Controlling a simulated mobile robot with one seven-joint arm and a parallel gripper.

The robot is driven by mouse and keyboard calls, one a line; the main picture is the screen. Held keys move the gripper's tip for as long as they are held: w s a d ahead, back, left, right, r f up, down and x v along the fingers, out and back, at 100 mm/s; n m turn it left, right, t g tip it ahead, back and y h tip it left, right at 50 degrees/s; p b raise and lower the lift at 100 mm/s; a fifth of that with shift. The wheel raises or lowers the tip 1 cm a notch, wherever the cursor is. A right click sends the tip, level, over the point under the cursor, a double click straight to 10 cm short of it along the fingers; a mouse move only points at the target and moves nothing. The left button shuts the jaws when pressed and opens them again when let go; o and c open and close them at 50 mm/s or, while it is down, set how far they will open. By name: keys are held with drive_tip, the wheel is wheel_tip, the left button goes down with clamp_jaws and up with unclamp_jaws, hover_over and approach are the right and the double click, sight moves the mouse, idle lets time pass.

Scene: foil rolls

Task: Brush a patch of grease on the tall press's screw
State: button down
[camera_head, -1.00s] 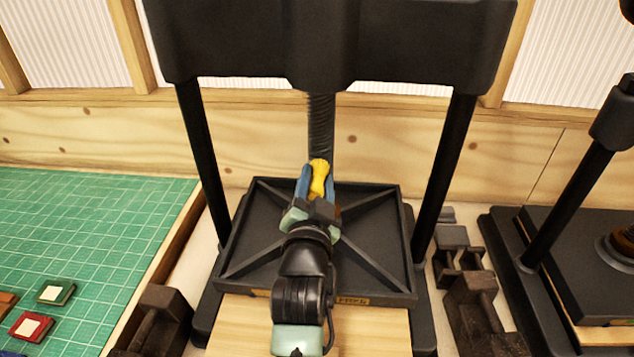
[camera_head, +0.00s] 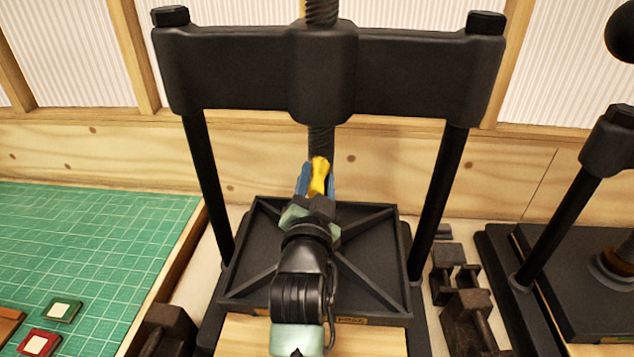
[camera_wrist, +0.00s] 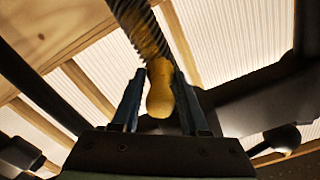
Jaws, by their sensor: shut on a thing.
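The tall press (camera_head: 240,70) stands in the middle of the head view. Its dark threaded screw (camera_head: 321,140) comes down below the crossbeam; it also shows at the top of the wrist view (camera_wrist: 136,22). My gripper (camera_head: 316,184) is shut on a yellow brush handle (camera_head: 319,172) in front of the screw and above the black ribbed plate (camera_head: 372,240). In the wrist view the handle (camera_wrist: 160,92) sits between the blue fingers (camera_wrist: 157,105), in line with the screw. The screw's lower part looks brownish there. Bristles are hidden; I cannot tell whether they touch.
A second press (camera_head: 560,270) stands at the right. Dark weights (camera_head: 465,320) lie between the presses, and another (camera_head: 165,330) lies left. A green mat (camera_head: 90,240) with small coloured blocks (camera_head: 60,310) is at the left. The press posts (camera_head: 440,190) flank my arm.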

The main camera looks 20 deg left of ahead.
drive_tip(key=shift+r+p, duration=1.1)
drive_tip(key=shift+r, duration=0.6)
drive_tip(key=shift+f+b, duration=5.6)
drive_tip(key=shift+f, duration=0.75)
drive_tip(key=shift+r+p, duration=4.6)
drive_tip(key=shift+r, duration=1.75)
wheel_tip(320, 180, down, 13)
drive_tip(key=b, duration=1)
drive_tip(key=shift+r, duration=0.15)
drive_tip(key=shift+p+v, duration=0.6)
drive_tip(key=shift+v, duration=2.35)
